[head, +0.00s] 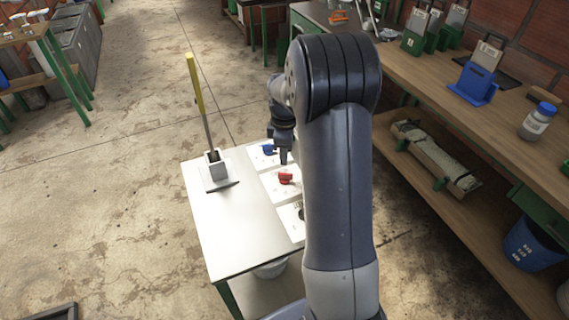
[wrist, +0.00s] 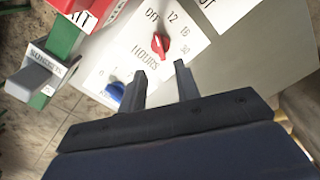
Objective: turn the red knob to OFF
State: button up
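In the head view the red knob (head: 286,178) is on the middle of the panels on the white table (head: 225,225). My gripper (wrist: 161,66) is open and empty, its two fingers apart just short of the red knob in the wrist view. In the head view my gripper (head: 283,160) hangs above the panels, between the blue and red knobs.
A blue knob (head: 269,149) is on the panel behind; it also shows beside my left finger in the wrist view (wrist: 116,92). A yellow-topped lever (head: 196,85) stands in a grey base at the table's left. A wooden bench (head: 510,125) runs along the right.

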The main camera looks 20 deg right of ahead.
aim_at(285, 174)
notch_tip(285, 174, up, 3)
jog(key=shift+f, duration=0.15)
notch_tip(285, 174, down, 11)
jog(key=shift+r, duration=0.1)
dwell(0.7)
dwell(0.4)
